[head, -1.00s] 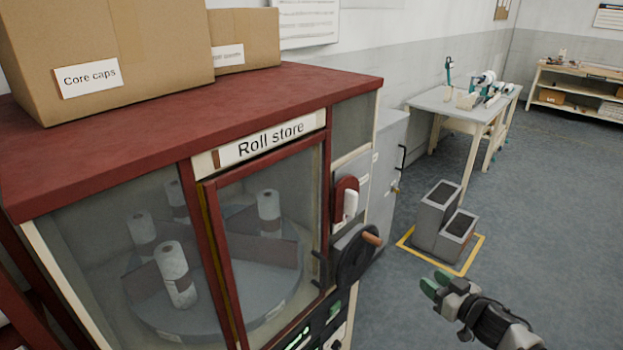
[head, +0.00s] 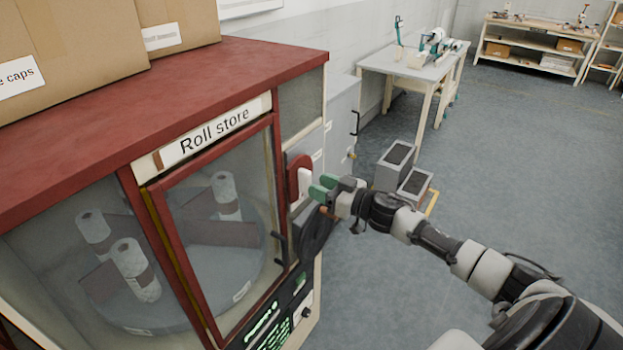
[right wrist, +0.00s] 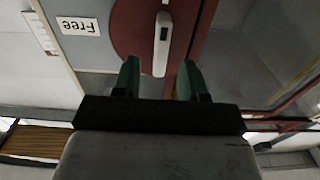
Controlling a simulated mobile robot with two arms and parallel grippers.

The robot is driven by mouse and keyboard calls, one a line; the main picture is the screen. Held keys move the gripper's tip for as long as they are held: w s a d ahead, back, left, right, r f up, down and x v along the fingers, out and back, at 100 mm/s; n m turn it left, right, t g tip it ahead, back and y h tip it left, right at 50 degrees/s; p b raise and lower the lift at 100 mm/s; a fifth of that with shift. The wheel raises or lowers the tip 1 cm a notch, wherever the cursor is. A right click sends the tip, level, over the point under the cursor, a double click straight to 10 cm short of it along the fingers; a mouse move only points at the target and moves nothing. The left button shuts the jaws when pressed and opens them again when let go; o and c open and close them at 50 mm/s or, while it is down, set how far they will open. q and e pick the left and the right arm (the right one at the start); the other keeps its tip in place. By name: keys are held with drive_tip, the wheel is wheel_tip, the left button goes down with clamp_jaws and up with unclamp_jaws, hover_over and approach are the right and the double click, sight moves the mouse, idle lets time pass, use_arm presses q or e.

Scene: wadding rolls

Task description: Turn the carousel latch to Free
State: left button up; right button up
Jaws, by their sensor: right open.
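The carousel latch is a white lever (head: 304,184) on a dark red plate (head: 296,165), on the side panel of the roll store. In the right wrist view the lever (right wrist: 162,42) lies along the red plate (right wrist: 130,28), with its near end between my green fingertips. A "Free" label (right wrist: 78,26) shows upside down to the left of the plate. My right gripper (head: 323,187) is open at the lever; I cannot tell whether it touches. In the right wrist view its fingers (right wrist: 158,80) stand apart. My left gripper is out of view.
A dark crank wheel (head: 314,230) sits just below the latch, partly hidden by my gripper. The glazed door (head: 222,225) with a dark handle is left of it. White rolls (head: 135,270) stand on the carousel inside. Grey steps (head: 395,165) stand on the floor behind.

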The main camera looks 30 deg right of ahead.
sight(306, 179)
drive_tip(key=x, duration=0.3)
drive_tip(key=shift+p, duration=0.3)
clamp_jaws()
